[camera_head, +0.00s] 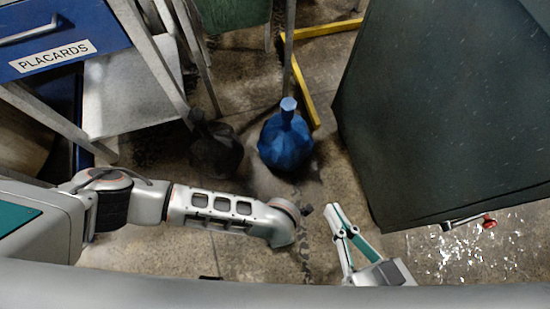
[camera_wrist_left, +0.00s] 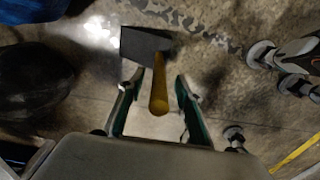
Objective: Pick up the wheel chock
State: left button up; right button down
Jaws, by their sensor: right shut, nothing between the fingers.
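The wheel chock (camera_wrist_left: 146,46) shows in the left wrist view as a dark block with a yellow handle (camera_wrist_left: 158,92) pointing toward my gripper. My left gripper (camera_wrist_left: 158,88) is open, one finger on each side of the handle with gaps between. I cannot tell how far the fingertips are from it in depth. In the head view my left arm reaches in from the left and its gripper is hidden beneath the wrist; I cannot make out the chock there. My right gripper (camera_head: 335,210) is shut and empty, near the bottom centre of the head view.
A blue jug-like container (camera_head: 286,142) and a dark one (camera_head: 216,148) stand on the floor ahead. A large dark green bin (camera_head: 440,110) fills the right. A blue drawer cabinet marked PLACARDS (camera_head: 60,35) is at upper left. A red-ended tool (camera_head: 488,222) lies at right.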

pick_arm(q)
jog(key=shift+w+f, duration=0.15)
jog(key=shift+f, duration=0.05)
grip_shut()
jog(key=shift+d+r, duration=0.1)
jog(key=shift+d, duration=0.05)
